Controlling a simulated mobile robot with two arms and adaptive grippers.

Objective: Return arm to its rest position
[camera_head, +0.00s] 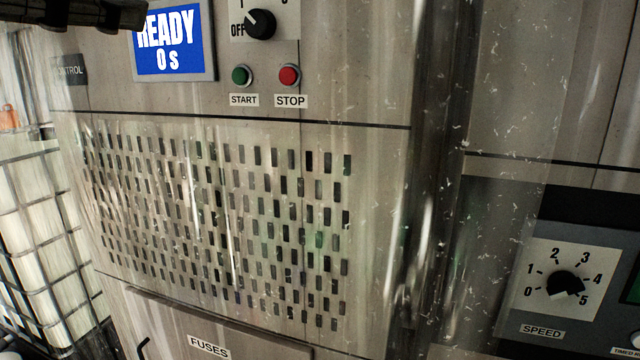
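A dark shape (75,12), seemingly the end of my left arm, comes in from the left at the top left corner. It is cut off by the frame edge and its fingers cannot be made out. It overlaps the upper left of the control panel, just left of and above the blue display (172,40), which reads "READY 0 s". Nothing is seen held in it. My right gripper is out of view.
A black selector knob (261,24), a green START button (242,75) and a red STOP button (289,76) sit above a slotted metal panel (220,225). A SPEED knob (565,285) is at right. A caged white container (35,210) stands at left.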

